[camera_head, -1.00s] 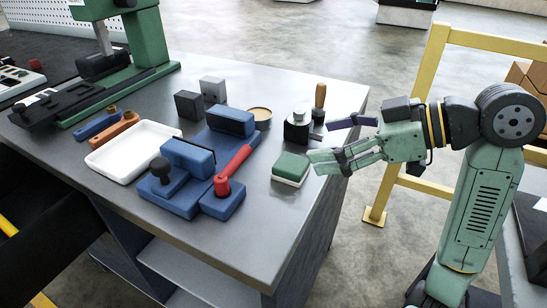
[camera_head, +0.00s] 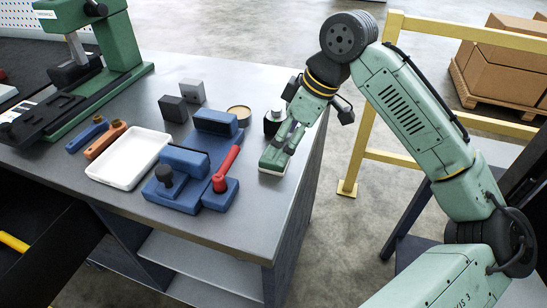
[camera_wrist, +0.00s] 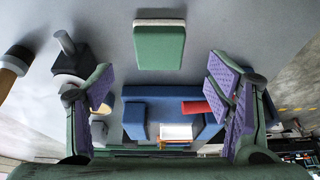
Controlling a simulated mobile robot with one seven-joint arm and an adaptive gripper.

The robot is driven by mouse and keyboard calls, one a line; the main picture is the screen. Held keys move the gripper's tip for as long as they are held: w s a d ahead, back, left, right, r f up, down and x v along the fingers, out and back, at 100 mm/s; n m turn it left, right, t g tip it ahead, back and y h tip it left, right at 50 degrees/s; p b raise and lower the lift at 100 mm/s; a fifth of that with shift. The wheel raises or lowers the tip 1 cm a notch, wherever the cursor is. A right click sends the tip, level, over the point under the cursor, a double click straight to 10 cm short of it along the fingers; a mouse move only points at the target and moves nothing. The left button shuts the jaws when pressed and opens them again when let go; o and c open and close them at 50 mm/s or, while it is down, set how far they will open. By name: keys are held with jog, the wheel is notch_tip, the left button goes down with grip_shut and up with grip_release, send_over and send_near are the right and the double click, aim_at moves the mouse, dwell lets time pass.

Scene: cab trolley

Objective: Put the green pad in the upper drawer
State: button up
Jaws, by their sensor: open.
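The green pad (camera_head: 273,162), a green block with a pale base, lies on the grey bench top near its right edge. It also shows in the wrist view (camera_wrist: 160,46), at the top middle. My gripper (camera_head: 289,143) is over the pad and partly covers it in the head view. In the wrist view my gripper (camera_wrist: 160,82) is open and empty, with its purple-lined fingers wide apart. The pad lies beyond the fingertips, roughly centred between them, and is not gripped. I cannot make out an upper drawer in either view.
A blue vise (camera_head: 184,178) with a red handle (camera_head: 226,168) stands left of the pad. A white tray (camera_head: 128,158), two grey blocks and a green press (camera_head: 118,38) are farther left. A dark metal piece (camera_head: 272,123) stands behind the pad. A yellow rail (camera_head: 362,135) is at right.

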aim_at(276, 156)
jog(key=p+x, duration=0.1)
jog(key=x, duration=0.4)
jog(key=shift+d+f+p, duration=0.1)
jog(key=shift+f+p, duration=0.1)
jog(key=shift+p, duration=0.15)
jog(key=c, duration=1.4)
jog(key=shift+o, duration=0.2)
jog(key=shift+r, duration=0.15)
